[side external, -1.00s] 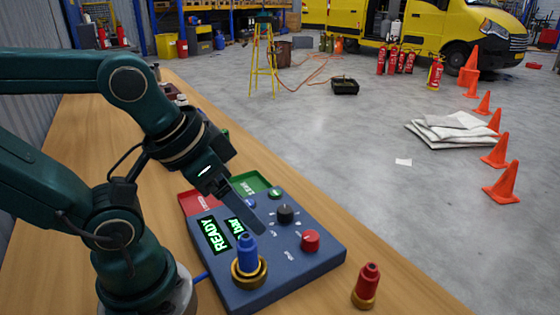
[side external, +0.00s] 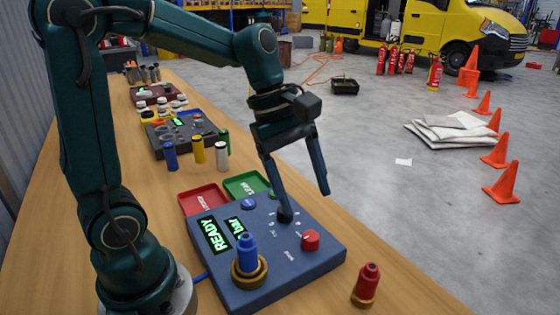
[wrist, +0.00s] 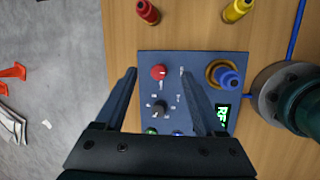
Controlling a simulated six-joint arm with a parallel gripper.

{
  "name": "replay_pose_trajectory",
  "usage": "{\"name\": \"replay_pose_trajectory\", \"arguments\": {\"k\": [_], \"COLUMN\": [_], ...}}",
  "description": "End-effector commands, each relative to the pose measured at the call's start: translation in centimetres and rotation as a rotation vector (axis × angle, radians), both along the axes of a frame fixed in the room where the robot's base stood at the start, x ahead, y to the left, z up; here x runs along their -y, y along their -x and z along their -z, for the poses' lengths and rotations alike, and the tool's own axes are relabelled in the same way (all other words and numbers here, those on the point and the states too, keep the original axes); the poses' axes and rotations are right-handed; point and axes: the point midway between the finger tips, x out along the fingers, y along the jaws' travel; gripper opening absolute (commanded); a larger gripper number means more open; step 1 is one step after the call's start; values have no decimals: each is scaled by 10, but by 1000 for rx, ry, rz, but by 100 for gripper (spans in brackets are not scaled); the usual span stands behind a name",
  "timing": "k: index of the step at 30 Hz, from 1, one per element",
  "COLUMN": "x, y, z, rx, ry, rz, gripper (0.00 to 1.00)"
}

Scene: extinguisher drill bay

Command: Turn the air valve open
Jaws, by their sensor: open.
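The blue control panel (side external: 290,270) sits on the bench. It carries a red knob (side external: 310,240) with a white mark, which also shows in the wrist view (wrist: 158,71), and a black knob (wrist: 157,109) with small labels around it. The labels are too small to tell which knob is the air valve. My gripper (side external: 304,203) is open and empty above the panel, pointing down. One finger overlaps the black knob in the side view; contact cannot be told. In the wrist view both knobs lie between my gripper's spread fingers (wrist: 158,74).
A blue cylinder (side external: 247,250) stands in a brass ring on the panel. A red cylinder (side external: 368,283) stands at the bench's front. Red (side external: 203,197) and green (side external: 246,184) trays lie behind the panel. Further back are a second panel (side external: 165,143) and several small cylinders.

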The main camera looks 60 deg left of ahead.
Motion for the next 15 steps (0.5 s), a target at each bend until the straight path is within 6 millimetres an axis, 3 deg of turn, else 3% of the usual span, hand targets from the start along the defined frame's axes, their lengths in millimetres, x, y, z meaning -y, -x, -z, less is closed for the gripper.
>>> {"name": "replay_pose_trajectory", "arguments": {"k": [6, 15], "x": [-19, -29], "y": [-27, -27], "z": [38, 69], "rx": [-183, -272], "ry": [123, 155], "rz": [-224, -277], "gripper": [71, 71]}}
